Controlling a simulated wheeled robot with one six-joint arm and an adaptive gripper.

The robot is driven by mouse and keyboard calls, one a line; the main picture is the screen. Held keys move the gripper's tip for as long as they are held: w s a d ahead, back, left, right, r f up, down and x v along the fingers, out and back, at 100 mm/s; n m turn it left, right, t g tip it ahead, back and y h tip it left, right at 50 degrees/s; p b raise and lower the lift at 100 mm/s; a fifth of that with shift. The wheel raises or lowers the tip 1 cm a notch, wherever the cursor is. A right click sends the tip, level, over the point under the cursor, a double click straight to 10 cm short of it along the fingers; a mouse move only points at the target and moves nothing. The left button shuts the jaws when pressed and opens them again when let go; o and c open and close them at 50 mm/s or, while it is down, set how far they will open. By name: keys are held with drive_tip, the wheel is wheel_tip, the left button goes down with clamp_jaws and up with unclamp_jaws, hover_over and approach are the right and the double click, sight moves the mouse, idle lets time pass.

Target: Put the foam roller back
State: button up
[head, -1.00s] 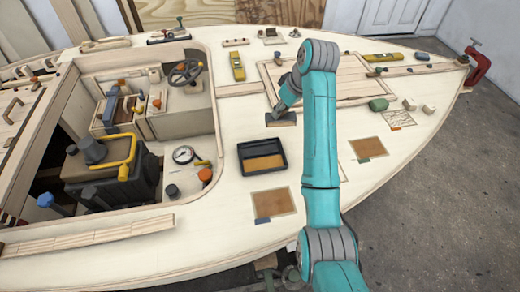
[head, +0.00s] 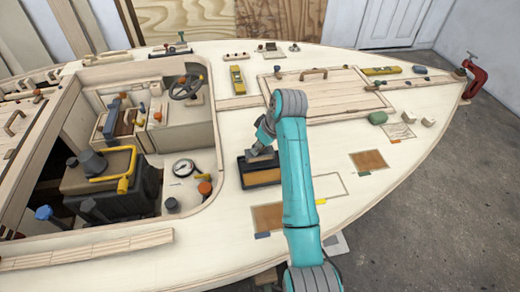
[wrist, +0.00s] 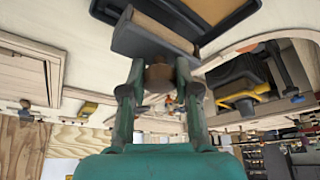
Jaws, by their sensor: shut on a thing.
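My gripper (head: 263,148) is at the far part of the black tray (head: 262,186), which has a tan floor. In the wrist view, my gripper (wrist: 158,82) is shut on a grey bar-shaped piece with a brown grip, taken as the foam roller (wrist: 150,40). The roller lies across the view in front of the fingers and overlaps the tray's rim (wrist: 232,34). Whether it touches the tray or hangs just above it, I cannot tell. In the head view my arm and gripper hide most of the roller.
The open cockpit with a gauge (head: 183,168) and a black box with a yellow handle (head: 112,180) is left. A hatch (head: 335,92) lies beyond.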

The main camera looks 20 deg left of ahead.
drive_tip(key=shift+f, duration=0.95)
drive_tip(key=shift+f, duration=0.15)
drive_tip(key=o, duration=1)
